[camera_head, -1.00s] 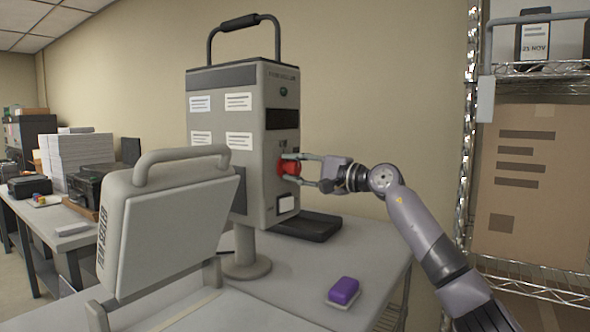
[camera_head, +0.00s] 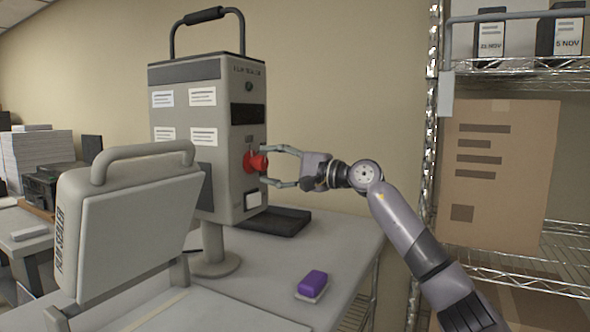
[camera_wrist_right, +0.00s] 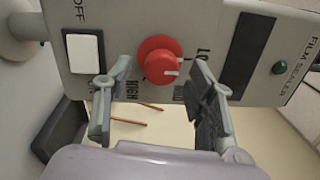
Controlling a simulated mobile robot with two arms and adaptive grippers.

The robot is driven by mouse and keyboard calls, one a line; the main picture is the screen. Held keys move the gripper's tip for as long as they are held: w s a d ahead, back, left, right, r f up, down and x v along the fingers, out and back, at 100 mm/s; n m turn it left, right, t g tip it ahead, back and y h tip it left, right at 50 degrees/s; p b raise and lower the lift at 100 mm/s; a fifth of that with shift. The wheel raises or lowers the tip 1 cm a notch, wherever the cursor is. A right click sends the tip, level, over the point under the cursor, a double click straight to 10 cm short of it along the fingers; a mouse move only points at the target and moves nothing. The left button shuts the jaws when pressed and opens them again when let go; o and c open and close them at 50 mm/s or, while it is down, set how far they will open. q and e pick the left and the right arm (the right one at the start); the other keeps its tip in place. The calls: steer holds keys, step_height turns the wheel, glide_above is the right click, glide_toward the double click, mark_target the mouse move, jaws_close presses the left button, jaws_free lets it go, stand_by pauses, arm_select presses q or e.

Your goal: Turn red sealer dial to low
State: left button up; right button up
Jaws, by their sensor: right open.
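The red dial (camera_head: 256,161) sits on the front of the grey film sealer (camera_head: 233,108). My left gripper is not in view.
A white switch (camera_wrist_right: 84,52) marked "OFF" is near the dial. A black tray (camera_head: 268,221) lies below the sealer. A purple block (camera_head: 312,284) lies on the table (camera_head: 345,245). Wire shelves with a cardboard box (camera_head: 500,170) stand at the right.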

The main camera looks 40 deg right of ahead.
steer(key=v, duration=0.9)
steer(key=shift+r, duration=0.1)
stand_by(0.3)
